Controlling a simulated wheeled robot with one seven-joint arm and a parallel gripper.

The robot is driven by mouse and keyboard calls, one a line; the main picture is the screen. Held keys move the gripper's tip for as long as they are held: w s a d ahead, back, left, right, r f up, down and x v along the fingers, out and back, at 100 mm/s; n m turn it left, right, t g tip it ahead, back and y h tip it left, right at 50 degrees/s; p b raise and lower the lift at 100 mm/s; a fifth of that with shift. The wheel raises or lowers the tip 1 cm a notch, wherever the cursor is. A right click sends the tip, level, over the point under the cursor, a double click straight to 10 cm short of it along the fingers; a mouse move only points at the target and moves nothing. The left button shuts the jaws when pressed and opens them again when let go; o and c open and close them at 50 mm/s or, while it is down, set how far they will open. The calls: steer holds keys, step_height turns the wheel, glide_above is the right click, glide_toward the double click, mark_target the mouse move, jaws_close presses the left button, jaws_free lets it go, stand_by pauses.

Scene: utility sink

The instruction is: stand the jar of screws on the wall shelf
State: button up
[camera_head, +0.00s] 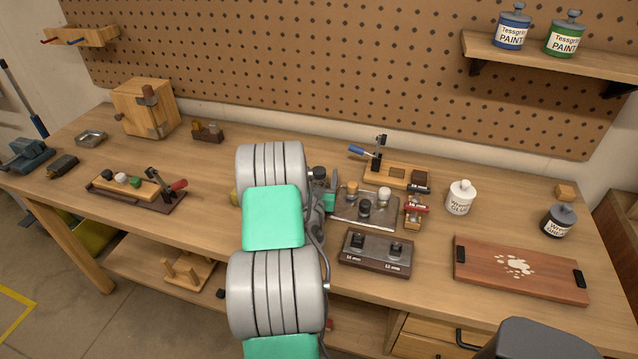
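The wall shelf (590,66) is fixed to the pegboard at the upper right. A blue paint can (513,28) and a green paint can (565,35) stand on its left part; bare board shows to their right. My arm reaches over the middle of the workbench. My gripper (326,197) is mostly hidden behind my arm, and its opening cannot be told. A small dark-topped thing (319,173) shows beside it; I cannot tell whether it is the jar of screws or whether it is held. No jar is clearly readable as holding screws.
A metal tray with small knobs (345,211) lies right of my gripper, with a dark two-switch block (376,252) in front. A white glue bottle (460,197), a dark jar (558,221) and a reddish board (495,279) stand or lie to the right. A wooden box (146,107) stands left.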

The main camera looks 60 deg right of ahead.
jaws_close()
steer(key=shift+r, duration=0.1)
stand_by(0.4)
